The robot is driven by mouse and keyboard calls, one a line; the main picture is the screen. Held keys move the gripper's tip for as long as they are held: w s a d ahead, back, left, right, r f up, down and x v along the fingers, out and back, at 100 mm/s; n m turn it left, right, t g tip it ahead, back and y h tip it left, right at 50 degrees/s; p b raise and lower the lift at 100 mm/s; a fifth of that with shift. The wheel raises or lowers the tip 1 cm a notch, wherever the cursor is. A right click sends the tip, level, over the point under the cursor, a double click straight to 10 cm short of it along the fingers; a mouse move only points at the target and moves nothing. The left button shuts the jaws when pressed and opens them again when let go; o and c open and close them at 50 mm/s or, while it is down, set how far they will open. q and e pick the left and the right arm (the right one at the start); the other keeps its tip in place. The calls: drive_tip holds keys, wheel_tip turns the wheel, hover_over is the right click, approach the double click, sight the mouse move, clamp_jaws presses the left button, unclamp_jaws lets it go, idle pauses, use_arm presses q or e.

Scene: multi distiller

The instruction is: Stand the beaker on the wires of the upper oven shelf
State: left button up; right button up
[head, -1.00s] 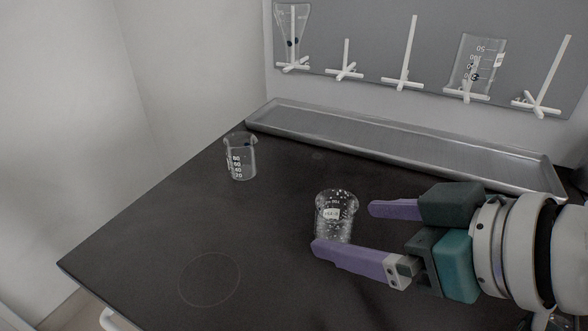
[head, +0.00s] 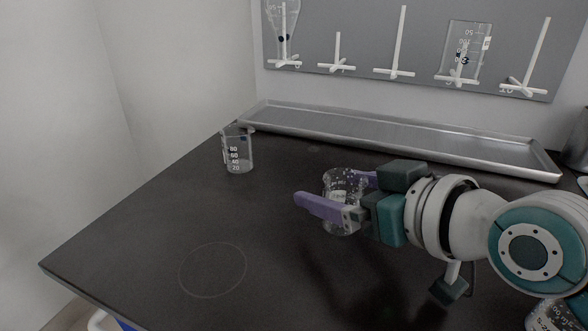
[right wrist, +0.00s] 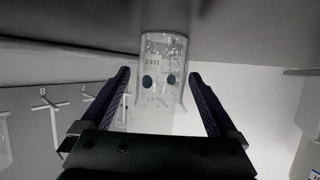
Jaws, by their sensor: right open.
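A clear glass beaker (head: 341,182) with white specks stands upright on the black counter (head: 130,240). My right gripper (head: 330,190) is open, with one purple finger on the near side of this beaker and the other behind it. In the right wrist view the speckled beaker (right wrist: 162,65) shows between the two open fingers (right wrist: 160,85), with gaps on both sides; I cannot see contact. A second clear beaker (head: 238,152) with white markings stands further left on the counter. The oven and its shelves are not in view, nor is my left gripper.
A long metal tray (head: 400,140) lies along the back of the counter. Above it is a grey pegboard (head: 365,40) with white pegs, holding a flask (head: 281,18) and an inverted beaker (head: 465,48). Another glass vessel (head: 552,315) shows at the lower right. The counter's left front is clear.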

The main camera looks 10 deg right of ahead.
drive_tip(key=shift+x, duration=0.8)
clamp_jaws()
drive_tip(key=shift+r, duration=0.1)
